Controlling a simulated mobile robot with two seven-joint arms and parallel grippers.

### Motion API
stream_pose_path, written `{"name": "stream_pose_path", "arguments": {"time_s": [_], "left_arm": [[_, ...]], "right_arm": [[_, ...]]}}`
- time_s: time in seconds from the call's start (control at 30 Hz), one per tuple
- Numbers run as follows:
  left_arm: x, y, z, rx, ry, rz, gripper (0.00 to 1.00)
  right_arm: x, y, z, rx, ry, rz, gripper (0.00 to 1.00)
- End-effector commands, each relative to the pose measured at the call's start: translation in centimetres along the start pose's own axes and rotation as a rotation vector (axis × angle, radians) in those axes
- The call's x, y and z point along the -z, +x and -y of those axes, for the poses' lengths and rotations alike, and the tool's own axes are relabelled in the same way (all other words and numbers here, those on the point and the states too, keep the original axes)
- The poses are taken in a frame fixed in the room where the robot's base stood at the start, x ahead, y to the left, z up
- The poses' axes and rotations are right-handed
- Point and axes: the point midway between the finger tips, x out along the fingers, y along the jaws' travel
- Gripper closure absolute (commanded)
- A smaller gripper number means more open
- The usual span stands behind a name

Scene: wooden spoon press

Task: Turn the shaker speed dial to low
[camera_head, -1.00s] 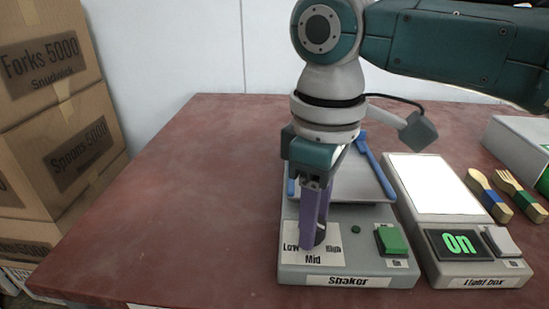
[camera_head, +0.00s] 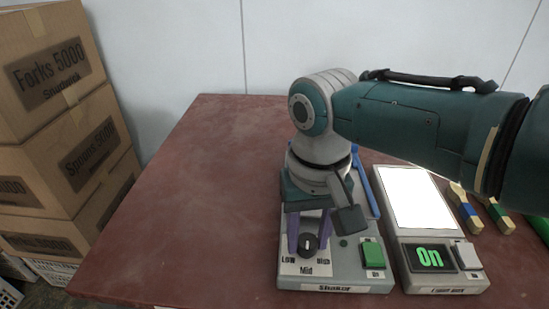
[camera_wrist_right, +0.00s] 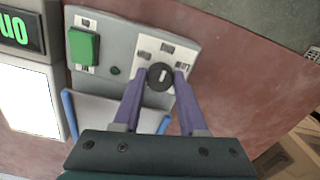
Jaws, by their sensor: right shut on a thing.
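The shaker (camera_head: 350,277) is a grey box at the front of the table. Its black round speed dial (camera_head: 309,245) sits on a white plate with Low at left, Mid at the front and High at right. The dial also shows in the right wrist view (camera_wrist_right: 160,77). It bears a small white mark, but I cannot tell which label it points to. My right gripper (camera_head: 309,246) is shut on the dial, with one purple finger on each side; its fingers also show in the right wrist view (camera_wrist_right: 160,88). My left gripper is not in view.
The shaker's green button (camera_head: 373,254) is right of the dial. A light box (camera_head: 445,284) with a lit panel and an On display stands to the right. Wooden cutlery (camera_head: 466,212) lies beyond it. Cardboard boxes (camera_head: 50,75) are stacked at the left. The table's left part is clear.

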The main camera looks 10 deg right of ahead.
Motion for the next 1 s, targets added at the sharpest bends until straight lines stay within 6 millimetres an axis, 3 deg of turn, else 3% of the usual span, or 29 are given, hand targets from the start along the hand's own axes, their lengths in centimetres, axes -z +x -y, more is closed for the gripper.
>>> {"name": "stream_pose_path", "arguments": {"time_s": [0.6,1.0], "left_arm": [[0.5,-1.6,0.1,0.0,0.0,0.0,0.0],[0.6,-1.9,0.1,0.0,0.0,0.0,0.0]], "right_arm": [[0.0,-0.1,0.1,0.002,0.582,-0.001,1.0],[0.1,0.0,0.0,0.0,0.881,-0.002,1.0]]}}
